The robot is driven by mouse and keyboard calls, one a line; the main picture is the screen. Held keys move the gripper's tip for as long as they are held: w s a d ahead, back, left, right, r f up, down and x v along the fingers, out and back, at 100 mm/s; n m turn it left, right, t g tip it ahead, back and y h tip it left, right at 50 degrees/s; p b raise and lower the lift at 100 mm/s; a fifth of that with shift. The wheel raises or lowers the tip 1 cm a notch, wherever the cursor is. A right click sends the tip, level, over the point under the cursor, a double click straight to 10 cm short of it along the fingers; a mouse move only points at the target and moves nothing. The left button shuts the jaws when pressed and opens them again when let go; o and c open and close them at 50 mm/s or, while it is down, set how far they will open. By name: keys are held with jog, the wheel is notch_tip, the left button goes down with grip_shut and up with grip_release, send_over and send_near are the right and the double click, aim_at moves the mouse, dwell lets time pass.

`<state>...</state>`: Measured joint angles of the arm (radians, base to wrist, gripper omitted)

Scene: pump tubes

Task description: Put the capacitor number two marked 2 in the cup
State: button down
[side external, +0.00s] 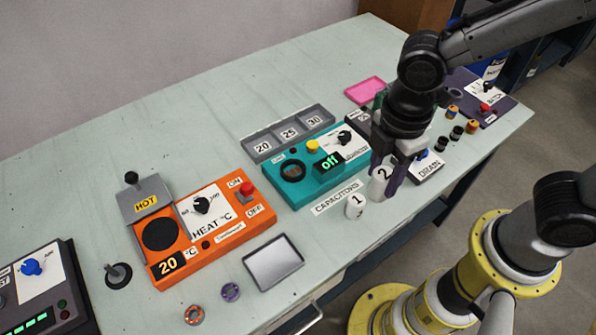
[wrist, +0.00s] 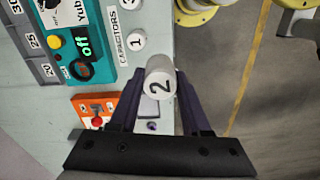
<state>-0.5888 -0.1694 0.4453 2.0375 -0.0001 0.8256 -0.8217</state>
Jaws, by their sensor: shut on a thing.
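Capacitor number two (side external: 379,188) is a white cylinder with a black 2 on its top. My gripper (side external: 385,172) points down and is shut on it, with a dark finger on each side. In the wrist view the capacitor (wrist: 158,88) sits between the two fingers of my gripper (wrist: 160,76). I cannot tell whether its base touches the table. Capacitor number one (side external: 355,206) stands to its lower left and also shows in the wrist view (wrist: 136,41). I cannot make out a clear cup; the teal machine (side external: 312,182) has a round dark opening (side external: 292,170).
The teal machine, reading "off", stands left of my gripper, with a grey tray marked 20, 25, 30 (side external: 289,134) behind it. An orange heater (side external: 212,226) is farther left. A DRAIN panel (side external: 427,168) is close on the right. The table's front edge is near.

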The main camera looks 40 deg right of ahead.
jog(key=w+d+m, duration=0.1)
jog(key=w, duration=0.7)
jog(key=w+a+f, duration=0.1)
jog(key=w+f, duration=0.1)
jog(key=w, duration=0.2)
jog(key=w+a+f, duration=0.2)
jog(key=w+f, duration=0.1)
jog(key=w, duration=0.1)
jog(key=w+a+f, duration=0.2)
jog(key=w+f, duration=0.1)
jog(key=shift+w, duration=0.4)
jog(key=shift+w+a+f, duration=0.2)
jog(key=shift+w+f, duration=0.25)
jog(key=shift+f, duration=1.75)
jog(key=shift+f, duration=0.1)
jog(key=shift+c, duration=1.8)
grip_release()
